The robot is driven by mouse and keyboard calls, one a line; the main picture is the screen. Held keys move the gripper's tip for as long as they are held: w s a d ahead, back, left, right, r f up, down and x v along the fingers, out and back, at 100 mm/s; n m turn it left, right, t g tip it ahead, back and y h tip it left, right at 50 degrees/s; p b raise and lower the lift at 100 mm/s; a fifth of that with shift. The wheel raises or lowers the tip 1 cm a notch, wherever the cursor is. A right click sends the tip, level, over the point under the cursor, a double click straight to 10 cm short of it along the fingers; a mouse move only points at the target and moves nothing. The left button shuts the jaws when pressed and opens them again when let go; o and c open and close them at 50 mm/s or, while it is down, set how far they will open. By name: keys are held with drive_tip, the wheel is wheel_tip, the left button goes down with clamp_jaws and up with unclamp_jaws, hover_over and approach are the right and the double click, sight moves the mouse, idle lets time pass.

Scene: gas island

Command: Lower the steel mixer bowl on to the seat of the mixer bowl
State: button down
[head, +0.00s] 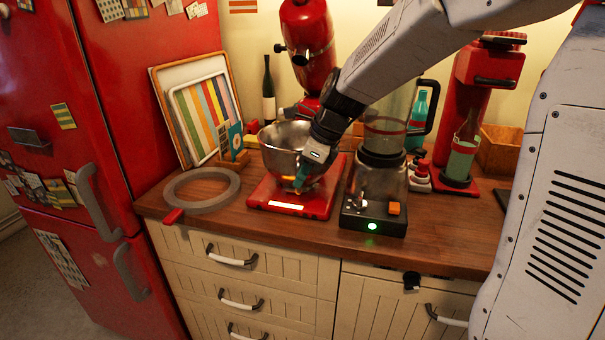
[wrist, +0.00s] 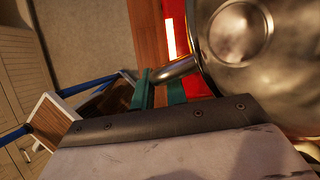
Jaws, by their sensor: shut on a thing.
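The steel mixer bowl (head: 279,141) is upright in the head view, over the red scale-like base (head: 312,205) and in front of the red stand mixer (head: 308,42). I cannot tell if it touches the base. My gripper (head: 302,178) is at the bowl's right front. In the wrist view my gripper (wrist: 160,91) has its green fingers shut on the bowl's metal handle (wrist: 178,69), and the bowl (wrist: 238,45) fills the upper right. The mixer's bowl seat is not clearly visible; the bowl and my arm cover the mixer's lower part.
A blender (head: 378,180) stands close right of the bowl. A grey ring (head: 202,205) lies on the counter at left. A dark bottle (head: 268,90) and leaning trays (head: 165,95) stand behind. The counter's front edge (head: 240,237) has a bare strip.

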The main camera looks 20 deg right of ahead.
idle(0.3)
drive_tip(key=c, duration=1.3)
unclamp_jaws()
drive_tip(key=shift+f, duration=0.1)
drive_tip(key=v, duration=0.8)
drive_tip(key=s+f+n+h, duration=0.1)
drive_tip(key=s+n, duration=0.7)
drive_tip(key=s, duration=0.1)
drive_tip(key=s+d+f+n+h, duration=0.1)
drive_tip(key=s+n, duration=0.7)
drive_tip(key=s, duration=0.2)
drive_tip(key=s+f+n+g+h, duration=0.1)
drive_tip(key=s+n+h, duration=0.1)
drive_tip(key=s+n, duration=0.6)
drive_tip(key=shift+s+d+f, duration=0.1)
drive_tip(key=shift+s+d, duration=0.1)
drive_tip(key=shift+s, duration=0.45)
